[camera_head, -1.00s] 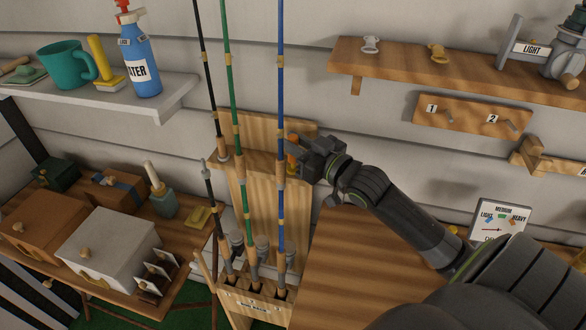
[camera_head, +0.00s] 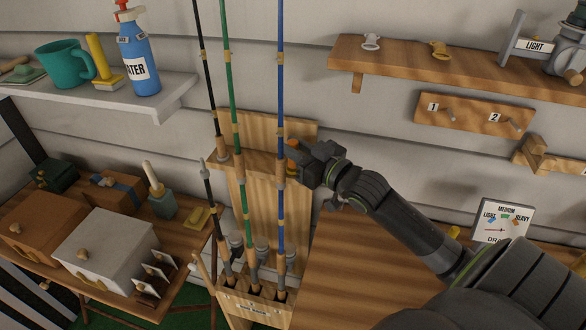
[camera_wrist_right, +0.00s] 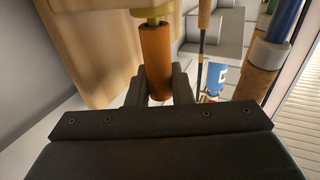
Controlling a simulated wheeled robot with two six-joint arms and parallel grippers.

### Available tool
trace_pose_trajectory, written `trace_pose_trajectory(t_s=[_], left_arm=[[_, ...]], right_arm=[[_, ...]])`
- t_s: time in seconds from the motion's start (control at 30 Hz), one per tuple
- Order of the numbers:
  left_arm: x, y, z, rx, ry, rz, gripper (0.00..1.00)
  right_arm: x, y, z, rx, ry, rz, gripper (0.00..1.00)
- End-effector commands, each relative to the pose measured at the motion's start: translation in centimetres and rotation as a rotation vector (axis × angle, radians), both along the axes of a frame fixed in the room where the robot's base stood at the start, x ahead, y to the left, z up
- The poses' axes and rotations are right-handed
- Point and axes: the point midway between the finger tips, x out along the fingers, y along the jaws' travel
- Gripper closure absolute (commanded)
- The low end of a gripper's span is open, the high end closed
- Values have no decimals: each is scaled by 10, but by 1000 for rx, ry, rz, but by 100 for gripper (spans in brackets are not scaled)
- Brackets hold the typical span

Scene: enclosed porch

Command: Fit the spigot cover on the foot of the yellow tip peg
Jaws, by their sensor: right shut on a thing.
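My right gripper (camera_head: 304,168) is at the wooden rod rack's back board (camera_head: 260,195), just right of the blue rod. It is shut on a small orange cylinder (camera_head: 292,146), which looks like the spigot cover. In the right wrist view the orange cylinder (camera_wrist_right: 156,55) stands between the fingers of my right gripper (camera_wrist_right: 160,92). Its far end meets or lies very close to a yellowish fitting (camera_wrist_right: 153,14), probably the yellow tip peg, against the wood. I cannot tell whether they are joined. My left gripper is not in view.
A blue rod (camera_head: 281,110), a green rod (camera_head: 233,100) and black rods stand in the rack close to my right gripper. A wooden shelf (camera_head: 390,65) and a numbered hook board (camera_head: 472,116) are on the wall at right. Boxes crowd the left table (camera_head: 195,245).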

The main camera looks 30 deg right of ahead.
Motion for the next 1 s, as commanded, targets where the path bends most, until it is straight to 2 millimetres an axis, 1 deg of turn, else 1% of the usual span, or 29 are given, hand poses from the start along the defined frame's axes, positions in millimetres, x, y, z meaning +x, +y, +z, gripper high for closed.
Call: trace_pose_trajectory(t_s=[0.37,0.4,0.57,0.6,0.77,0.87,1.0], left_arm=[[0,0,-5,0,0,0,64],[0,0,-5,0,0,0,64],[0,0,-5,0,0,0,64],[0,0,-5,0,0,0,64],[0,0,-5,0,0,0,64],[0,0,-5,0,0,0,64],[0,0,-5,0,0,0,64]], right_arm=[[0,0,-7,0,0,0,100],[0,0,-7,0,0,0,79],[0,0,-6,0,0,0,58],[0,0,-6,0,0,0,55],[0,0,-6,0,0,0,55],[0,0,-6,0,0,0,44],[0,0,-6,0,0,0,26]])
